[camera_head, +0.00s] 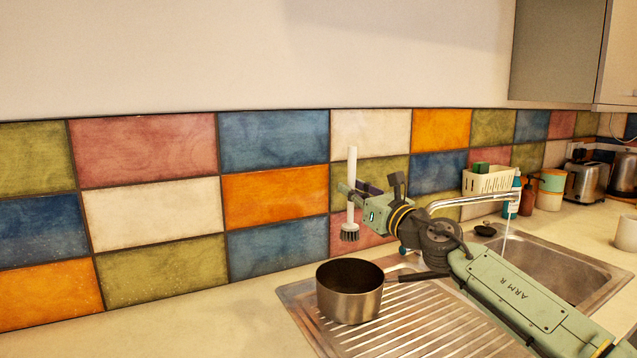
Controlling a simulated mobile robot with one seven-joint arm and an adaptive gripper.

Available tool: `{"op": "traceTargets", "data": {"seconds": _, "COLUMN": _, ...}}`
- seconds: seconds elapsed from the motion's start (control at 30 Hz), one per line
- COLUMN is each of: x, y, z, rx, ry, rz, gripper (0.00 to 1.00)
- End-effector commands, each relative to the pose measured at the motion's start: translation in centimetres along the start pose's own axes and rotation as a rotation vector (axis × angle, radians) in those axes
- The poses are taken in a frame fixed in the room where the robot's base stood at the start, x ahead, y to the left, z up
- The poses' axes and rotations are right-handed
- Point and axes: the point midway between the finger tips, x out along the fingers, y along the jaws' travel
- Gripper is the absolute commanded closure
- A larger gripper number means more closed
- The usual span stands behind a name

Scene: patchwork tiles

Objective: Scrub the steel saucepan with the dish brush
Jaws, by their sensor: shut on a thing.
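The steel saucepan (349,303) stands upright on the ribbed drainboard, at its left end. Its dark handle points right, towards the sink, and its inside is dark. My gripper (353,194) is shut on the dish brush (351,170). The brush is white with grey bristles and hangs upright, bristles down. The bristles are above the saucepan and apart from it. Part of the brush handle is hidden by my gripper. My arm reaches in from the lower right.
The steel drainboard (416,319) adjoins a sink (565,270) under a tap (470,201) with water running. A white caddy (489,181), bottles, canisters and a toaster (585,181) stand at the back right. The counter (190,325) left of the drainboard is clear. The tiled wall is close behind.

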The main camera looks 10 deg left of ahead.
Motion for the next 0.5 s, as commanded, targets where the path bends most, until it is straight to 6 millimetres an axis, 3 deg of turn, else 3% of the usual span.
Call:
{"op": "traceTargets", "data": {"seconds": 0.2, "x": -1.0, "y": -1.9, "z": -0.5, "rx": -0.002, "ry": -0.001, "rz": -0.015, "gripper": 1.0}}
{"op": "traceTargets", "data": {"seconds": 0.5, "x": -1.3, "y": -2.0, "z": -2.4, "rx": 0.0, "ry": -0.001, "rz": -0.016, "gripper": 1.0}}
